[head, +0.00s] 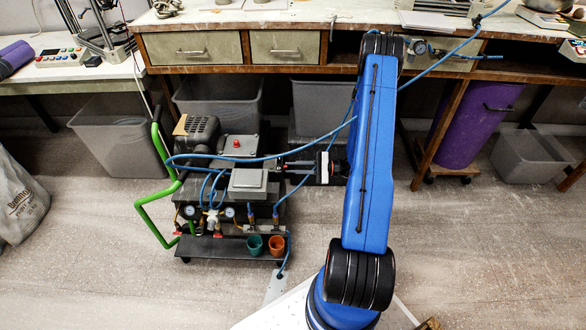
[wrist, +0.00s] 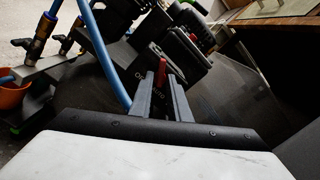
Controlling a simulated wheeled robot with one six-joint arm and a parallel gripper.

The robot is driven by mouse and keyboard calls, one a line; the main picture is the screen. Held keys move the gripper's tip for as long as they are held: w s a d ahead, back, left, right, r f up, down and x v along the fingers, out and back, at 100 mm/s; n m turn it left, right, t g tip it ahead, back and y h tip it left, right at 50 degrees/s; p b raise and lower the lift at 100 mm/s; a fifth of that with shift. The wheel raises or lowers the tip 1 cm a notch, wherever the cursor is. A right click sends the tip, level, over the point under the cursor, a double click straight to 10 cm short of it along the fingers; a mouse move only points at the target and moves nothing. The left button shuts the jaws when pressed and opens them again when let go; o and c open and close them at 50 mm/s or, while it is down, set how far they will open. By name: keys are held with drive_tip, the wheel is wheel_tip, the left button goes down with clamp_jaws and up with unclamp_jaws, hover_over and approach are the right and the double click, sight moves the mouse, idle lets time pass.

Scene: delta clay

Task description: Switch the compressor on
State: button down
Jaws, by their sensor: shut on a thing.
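The compressor (head: 203,131) stands on the floor below the bench, with a dark body, gauges and a green handle (head: 147,216). My gripper (head: 283,164) reaches in from the right to the side of the compressor. In the wrist view my gripper (wrist: 162,85) is shut on a red switch lever (wrist: 162,66) that stands up between the fingertips. Pale lettering shows on the dark face beside it, only partly readable. The lever is not clear in the head view. A round red button (head: 236,143) sits on a grey box, apart from the fingers.
A blue hose (head: 307,145) runs across the compressor and past my arm; it also passes left of the fingers in the wrist view (wrist: 104,55). Green and orange cups (head: 276,244) sit at the compressor's front. Grey bins (head: 218,97) and drawers (head: 195,48) stand behind.

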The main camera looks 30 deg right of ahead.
drive_tip(key=shift+d+m, duration=0.1)
drive_tip(key=shift+m, duration=7.4)
drive_tip(key=shift+w, duration=0.1)
drive_tip(key=c, duration=1.9)
unclamp_jaws()
drive_tip(key=shift+o, duration=0.2)
drive_tip(key=v, duration=1.7)
drive_tip(key=shift+d, duration=0.2)
